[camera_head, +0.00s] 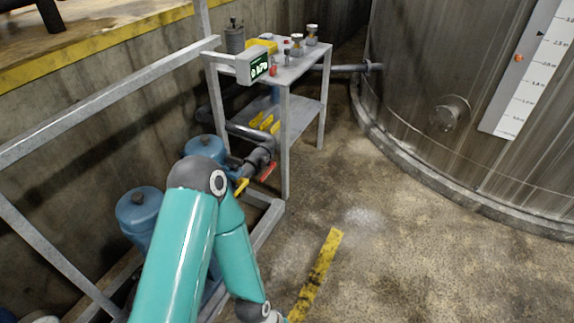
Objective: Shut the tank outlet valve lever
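The tank (450,50) is a large weathered metal cylinder at the right, with a pipe (345,68) leaving its left side behind the metal stand. Dark pipework with a valve (258,155) runs low beside the stand. A red lever (268,171) and a yellow lever (241,187) show there, and more yellow handles (266,122) show at the lower shelf. I cannot tell which is the tank outlet lever. My teal arm rises from the bottom left and bends down in front of the pipework. Its wrist is at the bottom edge; neither gripper shows.
The metal stand (304,108) carries a green digital display (258,68) and small fittings. Blue vessels (205,147) stand left of it, partly behind my arm. A grey railing (110,98) crosses the left. A yellow strip (322,265) lies at the bottom centre. The floor at right is clear.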

